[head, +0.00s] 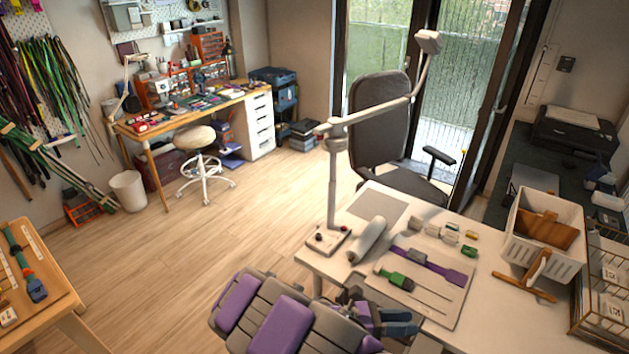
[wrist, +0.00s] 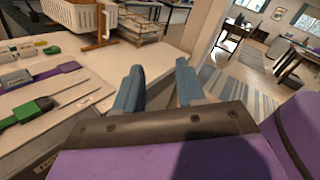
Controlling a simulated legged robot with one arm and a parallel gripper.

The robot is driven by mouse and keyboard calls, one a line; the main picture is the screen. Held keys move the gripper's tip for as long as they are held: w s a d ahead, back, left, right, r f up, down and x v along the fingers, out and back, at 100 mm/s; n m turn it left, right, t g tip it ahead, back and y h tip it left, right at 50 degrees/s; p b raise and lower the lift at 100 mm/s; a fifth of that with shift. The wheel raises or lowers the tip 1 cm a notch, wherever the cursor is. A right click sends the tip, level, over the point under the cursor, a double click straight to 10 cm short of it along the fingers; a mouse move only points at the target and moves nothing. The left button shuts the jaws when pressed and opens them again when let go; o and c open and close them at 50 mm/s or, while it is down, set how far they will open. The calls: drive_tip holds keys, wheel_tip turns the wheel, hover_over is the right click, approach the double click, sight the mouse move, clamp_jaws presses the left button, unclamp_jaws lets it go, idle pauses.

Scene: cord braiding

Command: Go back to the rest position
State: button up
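My gripper (head: 397,322) shows in the head view at the lower middle, folded close to my purple and grey arm, by the near edge of the white table (head: 487,318). In the wrist view, the two blue fingers of my gripper (wrist: 158,86) stand apart with nothing between them. The green-handled tool (head: 395,279) and the purple tool (head: 430,264) lie on a pale mat on the table, apart from my gripper. The green tool (wrist: 33,109) shows at the left of the wrist view.
A white basket (head: 541,238) with brown things in it and a wire rack (head: 603,290) stand at the table's right. A black chair (head: 380,128) is behind. The wooden floor (head: 190,255) at left is clear.

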drive_tip(key=s+d+r+m+g+y, duration=0.2)
drive_tip(key=s+r+m+g+y, duration=0.1)
drive_tip(key=s+r+m+y, duration=0.25)
drive_tip(key=s+d+r+m+g+y, duration=0.3)
drive_tip(key=s+r+m, duration=0.2)
drive_tip(key=s+m, duration=0.25)
drive_tip(key=s+a+r+m+t+y, duration=0.4)
drive_tip(key=s+a+m+y, duration=0.5)
drive_tip(key=s+a, duration=0.1)
drive_tip(key=shift+s+a+m+t, duration=0.3)
drive_tip(key=shift+s+a+t, duration=0.1)
drive_tip(key=shift+s, duration=0.2)
drive_tip(key=shift+o, duration=0.3)
drive_tip(key=shift+d, duration=0.15)
